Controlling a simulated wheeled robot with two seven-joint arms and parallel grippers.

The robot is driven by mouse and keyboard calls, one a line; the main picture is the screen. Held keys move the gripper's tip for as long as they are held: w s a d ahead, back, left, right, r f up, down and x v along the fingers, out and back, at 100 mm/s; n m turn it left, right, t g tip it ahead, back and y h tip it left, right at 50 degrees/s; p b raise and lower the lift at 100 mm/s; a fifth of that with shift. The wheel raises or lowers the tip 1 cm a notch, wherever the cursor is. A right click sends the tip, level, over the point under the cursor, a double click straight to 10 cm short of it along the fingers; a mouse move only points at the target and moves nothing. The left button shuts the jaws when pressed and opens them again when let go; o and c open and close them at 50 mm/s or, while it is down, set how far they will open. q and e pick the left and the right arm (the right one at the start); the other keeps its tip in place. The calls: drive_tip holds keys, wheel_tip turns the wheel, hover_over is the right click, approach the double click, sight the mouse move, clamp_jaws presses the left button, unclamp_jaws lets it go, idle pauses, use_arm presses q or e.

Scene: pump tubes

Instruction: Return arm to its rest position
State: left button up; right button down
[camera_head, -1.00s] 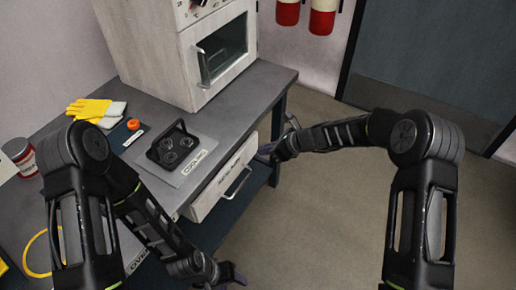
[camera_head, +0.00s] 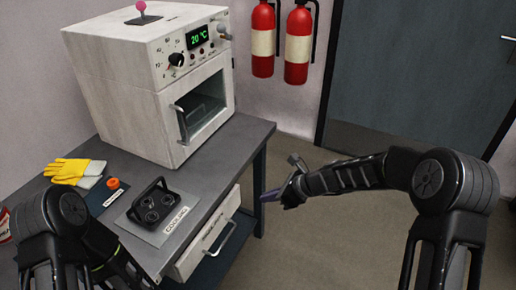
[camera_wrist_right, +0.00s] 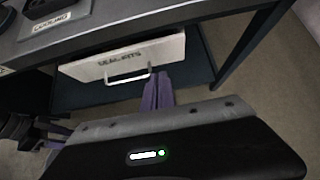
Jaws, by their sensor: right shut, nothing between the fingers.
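My right gripper (camera_head: 267,196) is at the end of my right arm, in free space to the right of the workbench. It is shut and empty; its purple fingers also show together in the right wrist view (camera_wrist_right: 158,92), in front of the white drawer (camera_wrist_right: 125,58). The drawer, labelled SEAL KITS, has a metal handle (camera_head: 220,240) that the fingers appear apart from. My left arm is at the lower left of the head view, its gripper out of frame. What looks like my left gripper (camera_wrist_right: 48,141) shows small at the left of the wrist view.
A grey workbench (camera_head: 228,150) carries a white oven (camera_head: 135,75) with a 20 °C display and a black rack (camera_head: 156,202) on the COOLING plate. Floor right of the bench is clear.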

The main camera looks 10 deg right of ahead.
drive_tip(key=s+d+f+n+g+h+p, duration=0.1)
drive_tip(key=s+d+f+n+h, duration=0.1)
drive_tip(key=s+f+n, duration=0.45)
drive_tip(key=s+d+f+n+h, duration=0.2)
drive_tip(key=s+f+n+h, duration=0.1)
drive_tip(key=s+f+n, duration=0.3)
use_arm(q)
wheel_tip(320, 180, up, 4)
drive_tip(key=p, duration=0.3)
use_arm(e)
drive_tip(key=s+a+f+n+g, duration=0.1)
drive_tip(key=s+a+n, duration=0.1)
drive_tip(key=s, duration=0.5)
drive_tip(key=s+a+f+n+g, duration=0.1)
drive_tip(key=s+a+f+n, duration=0.1)
drive_tip(key=s+n, duration=0.2)
drive_tip(key=s+a+f+n+g+y, duration=0.1)
drive_tip(key=s+n, duration=0.3)
drive_tip(key=s, duration=0.6)
drive_tip(key=shift+s+a+f, duration=0.2)
drive_tip(key=shift+a+f, duration=0.35)
drive_tip(key=shift+f, duration=0.15)
use_arm(q)
drive_tip(key=shift+c, duration=0.4)
